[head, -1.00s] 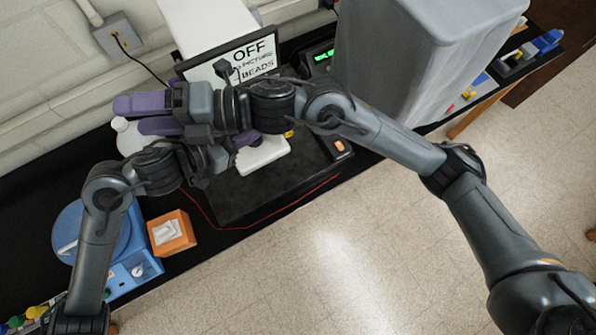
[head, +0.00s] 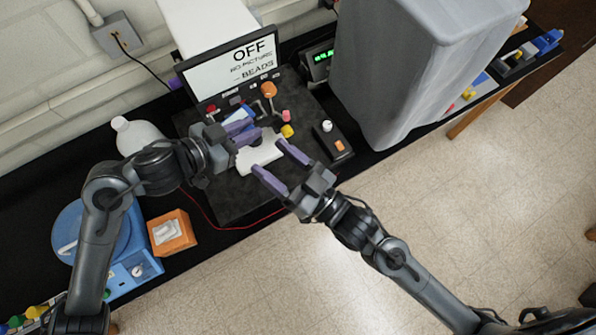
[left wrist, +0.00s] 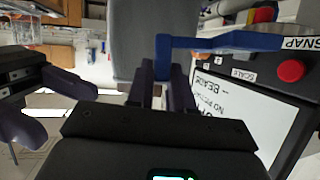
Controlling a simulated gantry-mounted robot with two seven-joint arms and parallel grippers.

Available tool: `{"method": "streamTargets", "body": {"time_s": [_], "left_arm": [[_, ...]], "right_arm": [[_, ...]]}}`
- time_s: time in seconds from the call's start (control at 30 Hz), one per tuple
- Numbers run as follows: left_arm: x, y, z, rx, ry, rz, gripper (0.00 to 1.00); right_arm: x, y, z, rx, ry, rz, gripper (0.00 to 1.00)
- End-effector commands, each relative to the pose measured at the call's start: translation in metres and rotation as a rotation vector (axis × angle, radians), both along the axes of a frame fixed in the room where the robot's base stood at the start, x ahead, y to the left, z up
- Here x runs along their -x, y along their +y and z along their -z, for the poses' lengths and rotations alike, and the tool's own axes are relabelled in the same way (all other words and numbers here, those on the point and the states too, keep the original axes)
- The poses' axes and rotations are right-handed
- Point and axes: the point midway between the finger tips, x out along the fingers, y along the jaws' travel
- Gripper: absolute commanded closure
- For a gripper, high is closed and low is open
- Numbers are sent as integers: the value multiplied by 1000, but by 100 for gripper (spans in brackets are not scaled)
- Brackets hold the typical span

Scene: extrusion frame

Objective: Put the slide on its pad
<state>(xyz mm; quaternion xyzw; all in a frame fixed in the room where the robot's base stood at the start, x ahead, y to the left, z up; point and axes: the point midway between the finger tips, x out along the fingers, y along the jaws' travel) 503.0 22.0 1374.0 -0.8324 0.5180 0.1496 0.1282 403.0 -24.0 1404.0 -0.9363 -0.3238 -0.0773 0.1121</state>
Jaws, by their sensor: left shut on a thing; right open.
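My left gripper (head: 244,138) is shut on a blue bar-shaped thing (left wrist: 225,43), apparently the slide. In the head view a blue and pale piece (head: 238,116) shows beside its fingers; part of it is hidden. A white flat block (head: 262,157) on the dark base, possibly the pad, lies just below the left fingers. I cannot tell whether the held thing touches it. My right gripper (head: 270,158) is open and empty, its two purple fingers spread over or near the white block's right end. The right fingers also show at the left of the left wrist view (left wrist: 45,105).
A screen (head: 232,72) stands behind the dark base (head: 235,200), with a red button (left wrist: 290,70) beside it. An orange block (head: 172,232), a blue device (head: 135,272) and a white bottle (head: 138,135) stand left. A grey bin (head: 400,80) stands right.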

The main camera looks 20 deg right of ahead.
Motion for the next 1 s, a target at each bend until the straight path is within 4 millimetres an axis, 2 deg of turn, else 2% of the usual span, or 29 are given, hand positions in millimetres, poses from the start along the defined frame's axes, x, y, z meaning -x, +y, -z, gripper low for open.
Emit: {"method": "streamTargets", "body": {"time_s": [0.03, 0.2, 0.47, 0.67, 1.0], "left_arm": [[0, 0, 0, 0, 0, 0, 100], [0, 0, 0, 0, 0, 0, 100], [0, 0, 0, 0, 0, 0, 100], [0, 0, 0, 0, 0, 0, 100], [0, 0, 0, 0, 0, 0, 100]], "right_arm": [[6, -7, 11, 26, 26, 26, 36], [19, -23, 39, 170, 50, 92, 36], [26, -30, 58, 304, 52, 122, 36], [9, -20, 58, 314, 48, 125, 36], [-39, 9, 58, 312, 49, 123, 36]]}}
